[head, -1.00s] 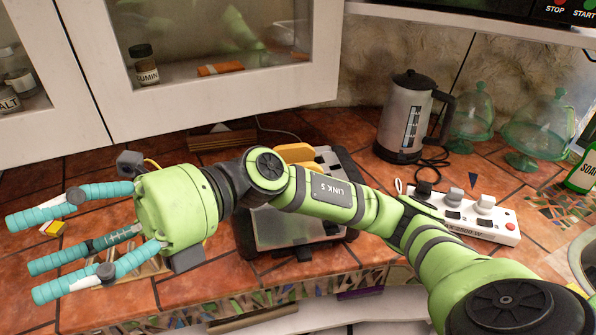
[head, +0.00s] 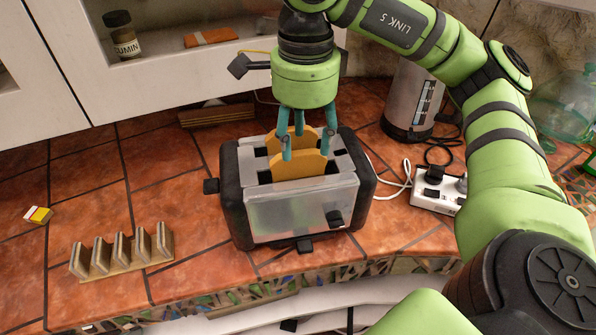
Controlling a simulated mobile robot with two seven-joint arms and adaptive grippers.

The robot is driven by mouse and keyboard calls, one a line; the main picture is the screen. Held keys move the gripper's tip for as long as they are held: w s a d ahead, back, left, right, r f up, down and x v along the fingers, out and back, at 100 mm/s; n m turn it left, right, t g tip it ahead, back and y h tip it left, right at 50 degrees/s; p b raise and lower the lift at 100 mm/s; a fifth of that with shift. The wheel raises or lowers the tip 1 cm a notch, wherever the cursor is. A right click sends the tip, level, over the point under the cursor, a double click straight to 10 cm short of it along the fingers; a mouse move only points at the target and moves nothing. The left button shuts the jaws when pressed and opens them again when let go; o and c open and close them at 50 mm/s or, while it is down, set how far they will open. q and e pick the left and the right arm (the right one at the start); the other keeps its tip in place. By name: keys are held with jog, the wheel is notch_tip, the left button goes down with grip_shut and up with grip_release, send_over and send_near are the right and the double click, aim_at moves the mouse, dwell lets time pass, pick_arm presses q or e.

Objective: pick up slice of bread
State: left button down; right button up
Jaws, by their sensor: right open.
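The toaster (head: 295,215), silver with black ends, stands on the tiled counter in the middle of the head view. Two yellow-tan slices of bread stick up from its slots: a front slice (head: 299,168) and a rear slice (head: 312,137), partly hidden by my fingers. My right gripper (head: 300,145) points down right above the toaster, with its teal fingers open and spread around the tops of the slices. One finger overlaps the front slice's face in the picture; I cannot tell whether it touches. My left gripper is not in view.
A wooden rack (head: 125,262) with several upright dividers stands at left, near a small yellow box (head: 38,215). A kettle (head: 405,100) and a white power strip (head: 436,191) are at right. The cabinet (head: 200,75) hangs close behind my gripper.

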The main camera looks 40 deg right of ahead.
aim_at(300, 155)
jog(key=f, duration=0.2)
jog(key=f+p, duration=0.1)
jog(key=f, duration=0.1)
jog(key=shift+w+a+f, duration=0.2)
jog(key=shift+f, duration=0.4)
jog(key=c, duration=0.8)
